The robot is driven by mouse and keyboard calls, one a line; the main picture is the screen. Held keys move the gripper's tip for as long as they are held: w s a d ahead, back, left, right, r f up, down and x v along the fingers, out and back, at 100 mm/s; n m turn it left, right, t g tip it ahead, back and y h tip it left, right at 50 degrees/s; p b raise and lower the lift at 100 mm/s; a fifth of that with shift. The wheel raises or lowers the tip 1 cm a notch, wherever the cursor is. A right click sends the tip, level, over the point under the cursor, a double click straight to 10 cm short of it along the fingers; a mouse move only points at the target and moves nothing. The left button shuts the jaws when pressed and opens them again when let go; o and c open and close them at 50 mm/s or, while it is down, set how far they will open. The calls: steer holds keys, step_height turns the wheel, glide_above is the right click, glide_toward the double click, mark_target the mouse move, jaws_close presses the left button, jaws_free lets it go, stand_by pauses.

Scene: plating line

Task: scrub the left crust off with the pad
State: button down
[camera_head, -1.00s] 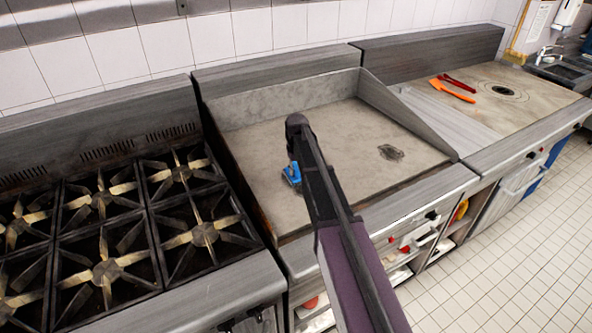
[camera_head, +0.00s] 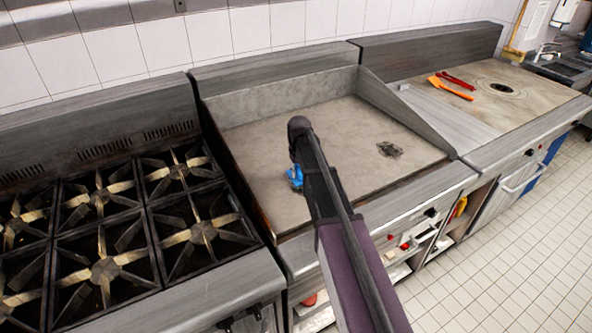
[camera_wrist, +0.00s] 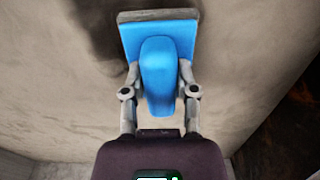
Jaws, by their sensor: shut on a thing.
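The blue pad (camera_wrist: 158,38) has a raised handle, and my gripper (camera_wrist: 158,80) is shut on that handle with a finger on each side. In the head view the pad (camera_head: 294,178) shows partly behind my arm, low over the left-middle of the griddle plate (camera_head: 262,195). I cannot tell whether its face touches the plate. A dark smudge (camera_wrist: 96,30) lies beside and behind the pad in the wrist view; whether it is crust or shadow is unclear. No left crust shows clearly in the head view. A dark crust (camera_head: 389,150) sits on the right of the plate.
A raised steel splash wall (camera_head: 290,95) closes the griddle's back, with a side wall (camera_head: 415,120) at right. A burner range (camera_head: 105,230) stands to the left. Orange tongs (camera_head: 452,88) and a red tool (camera_head: 457,79) lie on the right counter.

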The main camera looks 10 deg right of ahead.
steer(key=shift+s+d, duration=0.2)
steer(key=shift+s, duration=0.3)
steer(key=shift+s, duration=0.1)
steer(key=shift+s+d+f, duration=0.1)
steer(key=shift+s+d, duration=0.2)
steer(key=shift+s, duration=0.6)
steer(key=shift+s+d, duration=0.3)
steer(key=shift+s, duration=0.55)
steer(key=shift+s, duration=0.1)
steer(key=shift+s+d, duration=0.3)
steer(key=shift+s, duration=0.55)
steer(key=shift+s+d, duration=0.3)
steer(key=shift+s, duration=0.55)
steer(key=shift+s+d, duration=0.3)
steer(key=shift+s, duration=0.65)
steer(key=shift+s+d, duration=0.25)
steer(key=shift+s, duration=0.7)
steer(key=shift+d, duration=0.1)
